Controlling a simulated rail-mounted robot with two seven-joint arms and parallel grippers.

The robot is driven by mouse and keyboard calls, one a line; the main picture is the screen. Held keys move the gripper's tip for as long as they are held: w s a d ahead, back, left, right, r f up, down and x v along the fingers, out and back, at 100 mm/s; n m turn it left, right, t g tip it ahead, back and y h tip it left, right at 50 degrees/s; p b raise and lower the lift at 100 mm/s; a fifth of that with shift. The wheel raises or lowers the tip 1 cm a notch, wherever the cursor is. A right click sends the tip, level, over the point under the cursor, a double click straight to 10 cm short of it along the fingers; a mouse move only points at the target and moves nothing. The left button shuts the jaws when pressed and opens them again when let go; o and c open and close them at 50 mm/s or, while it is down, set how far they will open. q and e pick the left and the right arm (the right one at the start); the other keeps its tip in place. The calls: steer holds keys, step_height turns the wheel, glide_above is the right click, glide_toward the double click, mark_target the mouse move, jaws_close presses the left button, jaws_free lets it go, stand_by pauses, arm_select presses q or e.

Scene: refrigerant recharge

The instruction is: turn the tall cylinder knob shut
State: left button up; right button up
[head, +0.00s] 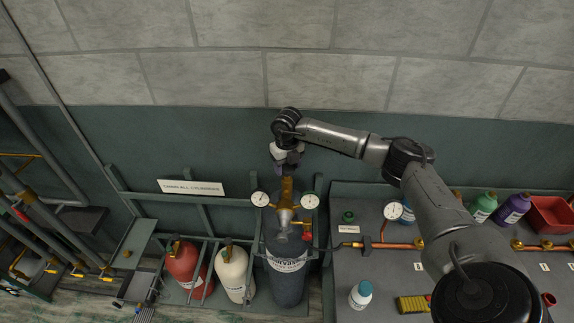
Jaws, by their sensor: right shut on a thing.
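The tall cylinder (287,278) is dark grey with a pale label and stands upright in the rack at the centre of the head view. A brass valve (285,217) with two round gauges (260,198) sits on its top. My right gripper (287,168) comes down from above at the top of the brass valve and is shut there. The knob itself is hidden by the gripper, so its position cannot be told. My left gripper is not in view.
A red cylinder (187,266) and a cream cylinder (233,272) stand left of the tall one in the rack (204,232). At right, a grey bench (345,268) carries copper pipe, bottles and a red bin (551,214). Pipes stand at far left.

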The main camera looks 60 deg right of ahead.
mark_target(287, 167)
stand_by(0.3)
steer(key=o, duration=0.9)
steer(key=shift+r+b, duration=0.85)
steer(key=shift+r, duration=6.1)
